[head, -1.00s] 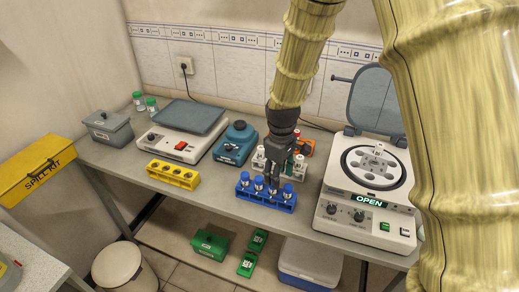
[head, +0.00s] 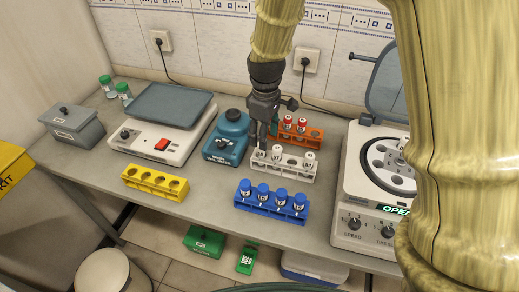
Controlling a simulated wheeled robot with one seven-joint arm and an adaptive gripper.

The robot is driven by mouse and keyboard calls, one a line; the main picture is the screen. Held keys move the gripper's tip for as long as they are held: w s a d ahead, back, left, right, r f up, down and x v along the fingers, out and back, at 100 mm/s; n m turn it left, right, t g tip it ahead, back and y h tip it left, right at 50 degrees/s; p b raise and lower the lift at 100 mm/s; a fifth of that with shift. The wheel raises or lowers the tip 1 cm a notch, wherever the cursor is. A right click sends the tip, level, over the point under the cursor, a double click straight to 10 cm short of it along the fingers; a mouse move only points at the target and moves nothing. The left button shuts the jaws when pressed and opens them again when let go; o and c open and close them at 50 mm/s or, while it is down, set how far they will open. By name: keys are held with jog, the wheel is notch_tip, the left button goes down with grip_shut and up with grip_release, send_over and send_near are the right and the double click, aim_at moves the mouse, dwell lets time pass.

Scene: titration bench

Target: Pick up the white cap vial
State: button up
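Several white cap vials stand in a white rack (head: 286,172) in the middle of the bench. One white cap vial (head: 260,155) is at the rack's left end, another (head: 277,155) is beside it, and one (head: 309,160) is at the right end. My gripper (head: 259,143) points down at the left end of the rack, with its fingertips close to the leftmost white cap. Whether the fingers touch the cap or are open or shut is too small to tell.
A blue rack (head: 270,208) with blue cap vials stands in front. An orange rack (head: 312,136) with red cap vials stands behind. The centrifuge (head: 350,205) with raised lid is right. The blue mixer (head: 228,135), scale (head: 170,108) and yellow rack (head: 155,182) are left.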

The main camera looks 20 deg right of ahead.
aim_at(261, 154)
jog(key=w+f, duration=0.1)
jog(key=f, duration=0.1)
jog(key=w+f+p, duration=0.1)
jog(key=f, duration=0.1)
jog(key=shift+w+a, duration=0.15)
jog(key=shift+s+f+p, duration=0.25)
jog(key=shift+f, duration=0.25)
jog(key=shift+s+f+p, duration=0.2)
jog(key=shift+f+p, duration=0.05)
jog(key=shift+f, duration=0.2)
jog(key=shift+s, duration=0.6)
jog(key=shift+w+f, duration=0.7)
jog(key=shift+w, duration=0.1)
jog(key=shift+s+r, duration=0.3)
jog(key=shift+s, duration=0.05)
jog(key=c, duration=0.6)
jog(key=shift+s, duration=0.1)
jog(key=c, duration=0.4)
jog(key=shift+f, duration=0.1)
